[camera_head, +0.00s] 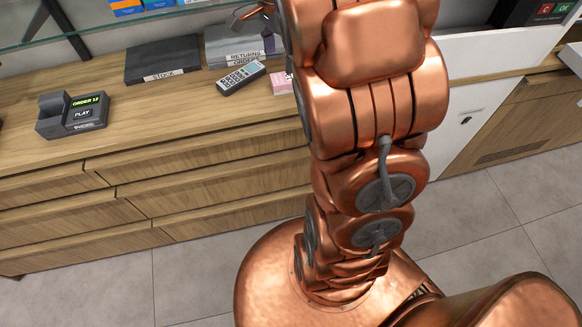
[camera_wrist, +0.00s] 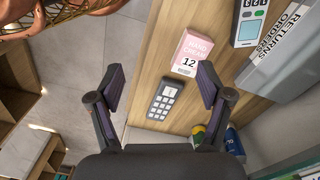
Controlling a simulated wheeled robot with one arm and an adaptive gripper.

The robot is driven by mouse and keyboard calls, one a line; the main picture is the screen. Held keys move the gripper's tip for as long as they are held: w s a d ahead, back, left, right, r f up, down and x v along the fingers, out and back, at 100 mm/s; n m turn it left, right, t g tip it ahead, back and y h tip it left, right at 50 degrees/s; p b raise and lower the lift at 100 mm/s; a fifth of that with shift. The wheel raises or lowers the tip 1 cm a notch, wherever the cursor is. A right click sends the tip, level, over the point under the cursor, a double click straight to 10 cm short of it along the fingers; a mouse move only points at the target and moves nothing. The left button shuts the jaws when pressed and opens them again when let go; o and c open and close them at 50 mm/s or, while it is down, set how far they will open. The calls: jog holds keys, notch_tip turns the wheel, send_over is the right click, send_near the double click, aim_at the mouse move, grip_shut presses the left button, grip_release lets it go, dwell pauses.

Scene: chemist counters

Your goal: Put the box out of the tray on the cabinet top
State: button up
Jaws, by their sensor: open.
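A pink box marked "HAND CREAM" and "12" (camera_wrist: 194,52) lies on the wooden cabinet top (camera_wrist: 165,55) in the wrist view. Part of this pink box (camera_head: 281,84) also shows in the head view, partly hidden by my arm. Grey cases or a tray with the labels "RETURNS" and "ORDERS" (camera_wrist: 278,72) are to its right in the wrist view, apart from the box. My gripper (camera_wrist: 161,84) is open and empty, its fingers spread above the cabinet top. The box appears just past the right fingertip.
A dark keypad (camera_wrist: 165,101) appears between my fingers. A card terminal (camera_head: 241,76), a "STOCK" binder (camera_head: 163,61) and an "ORDER" display device (camera_head: 73,115) stand on the cabinet. Bottles (camera_wrist: 233,142) show beyond the cabinet edge.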

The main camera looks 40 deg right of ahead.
jog(key=s+a+f+n, duration=0.1)
jog(key=s+a+n, duration=0.4)
jog(key=s, duration=0.3)
jog(key=s+a+f+n+g, duration=0.1)
jog(key=s+a+n, duration=0.4)
jog(key=s+n, duration=0.2)
jog(key=s+a+f+n, duration=0.1)
jog(key=s+a+n, duration=0.4)
jog(key=s, duration=0.5)
jog(key=shift+a+f+n, duration=0.25)
jog(key=shift+a+n, duration=0.15)
jog(key=shift+n, duration=0.3)
